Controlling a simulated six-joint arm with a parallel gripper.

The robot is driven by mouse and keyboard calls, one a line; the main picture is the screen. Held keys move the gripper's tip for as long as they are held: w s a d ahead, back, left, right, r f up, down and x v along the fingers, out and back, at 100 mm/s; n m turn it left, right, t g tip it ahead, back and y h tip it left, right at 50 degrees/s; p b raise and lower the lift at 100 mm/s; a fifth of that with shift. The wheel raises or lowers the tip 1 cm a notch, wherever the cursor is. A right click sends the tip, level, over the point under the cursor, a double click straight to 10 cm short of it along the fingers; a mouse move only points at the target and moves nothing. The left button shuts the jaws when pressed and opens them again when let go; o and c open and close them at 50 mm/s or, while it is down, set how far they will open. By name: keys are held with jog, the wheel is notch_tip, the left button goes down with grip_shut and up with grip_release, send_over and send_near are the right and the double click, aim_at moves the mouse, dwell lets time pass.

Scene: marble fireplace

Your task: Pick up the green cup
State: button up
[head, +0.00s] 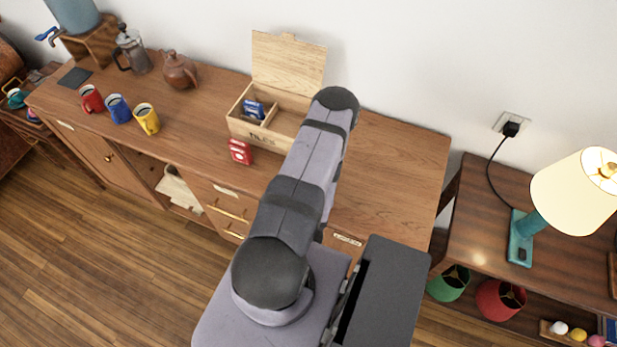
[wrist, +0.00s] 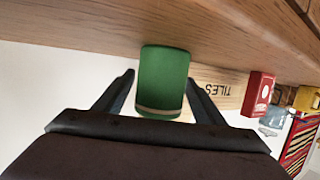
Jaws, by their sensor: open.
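The green cup (wrist: 163,80) shows in the wrist view, standing on the wooden cabinet top, which appears upside down there. It has a pale band near its rim. My gripper (wrist: 160,78) is open, with one finger on each side of the cup. I cannot tell whether either finger touches it. In the head view the green cup and my gripper are hidden behind my arm.
The open wooden tile box (head: 243,128) and a small red box (head: 240,152) stand left of my arm. Red (head: 91,98), blue (head: 118,108) and yellow (head: 147,118) mugs stand farther left. The cabinet top (head: 395,165) right of my arm is clear.

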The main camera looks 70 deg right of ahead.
jog(key=shift+w+d+f, duration=0.15)
jog(key=shift+d, duration=0.35)
jog(key=c, duration=1.2)
jog(key=shift+o, duration=0.2)
jog(key=shift+r+b, duration=0.5)
jog(key=shift+r, duration=2.15)
jog(key=shift+r+p, duration=1.35)
jog(key=shift+r, duration=1)
